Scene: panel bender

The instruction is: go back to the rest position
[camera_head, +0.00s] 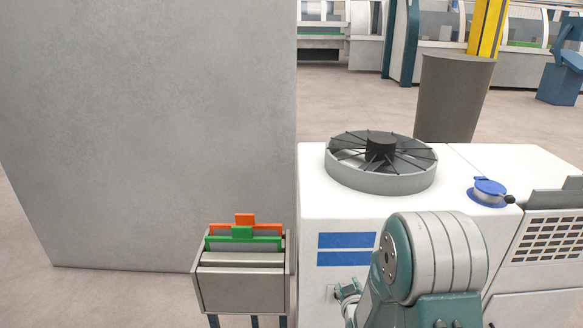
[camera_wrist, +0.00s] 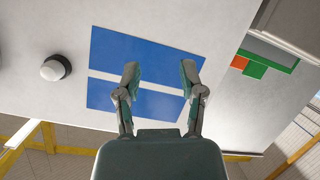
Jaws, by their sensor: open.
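My gripper (camera_wrist: 160,82) is open and empty in the wrist view, with its two fingers apart. It is in front of a white machine face with a blue panel (camera_wrist: 145,58) split by a white stripe. In the head view my gripper (camera_head: 348,293) is small and partly hidden by my own arm. It is below the blue panel (camera_head: 345,257) on the white machine (camera_head: 318,190), to the right of the grey box. Whether it touches the machine cannot be told.
A grey box (camera_head: 240,285) holds an orange piece (camera_head: 244,219) and a green piece (camera_head: 242,234). A large grey wall (camera_head: 150,130) stands at left. A round fan (camera_head: 380,165) and a blue cap (camera_head: 488,190) are on the machine top. A grey bin (camera_head: 452,98) stands behind.

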